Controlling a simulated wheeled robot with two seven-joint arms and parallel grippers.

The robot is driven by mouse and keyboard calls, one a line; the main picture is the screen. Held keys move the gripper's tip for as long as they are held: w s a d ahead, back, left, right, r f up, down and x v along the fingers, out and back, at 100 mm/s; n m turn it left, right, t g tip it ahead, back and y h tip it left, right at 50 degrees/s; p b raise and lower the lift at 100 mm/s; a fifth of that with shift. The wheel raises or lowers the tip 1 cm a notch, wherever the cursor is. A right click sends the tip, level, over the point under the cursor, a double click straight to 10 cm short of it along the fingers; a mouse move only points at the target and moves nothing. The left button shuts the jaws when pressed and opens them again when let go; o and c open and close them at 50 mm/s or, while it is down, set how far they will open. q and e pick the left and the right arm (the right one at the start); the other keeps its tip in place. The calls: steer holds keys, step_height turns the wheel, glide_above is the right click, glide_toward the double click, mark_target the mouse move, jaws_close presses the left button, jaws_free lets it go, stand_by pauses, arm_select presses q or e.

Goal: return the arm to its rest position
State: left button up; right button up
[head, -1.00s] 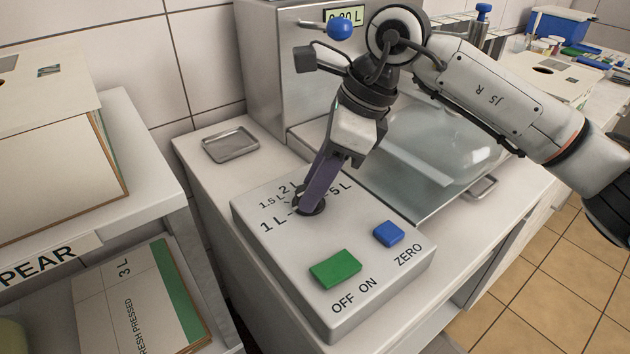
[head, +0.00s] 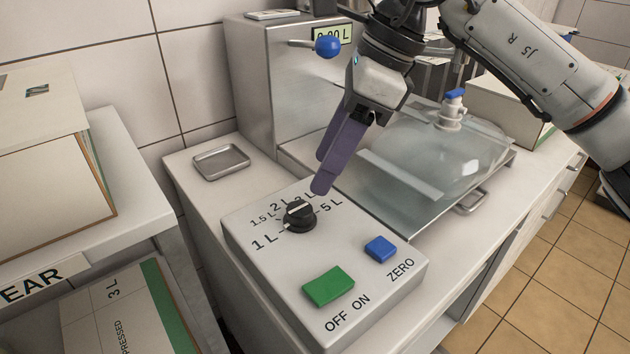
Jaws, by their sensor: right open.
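My right gripper (head: 326,181) is above the control box (head: 345,249), just up and right of the black dial (head: 299,217). Its purple fingers point down and are apart from the dial, with nothing between them. The dial's white pointer line lies across the knob among the labels 1 L, 1.5 L, 2 L, a partly hidden 3 L, and 5 L. My left gripper does not show.
A green switch (head: 329,287) and a blue ZERO button (head: 380,249) sit on the box. Cartons stand left.

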steer(key=shift+v, duration=0.95)
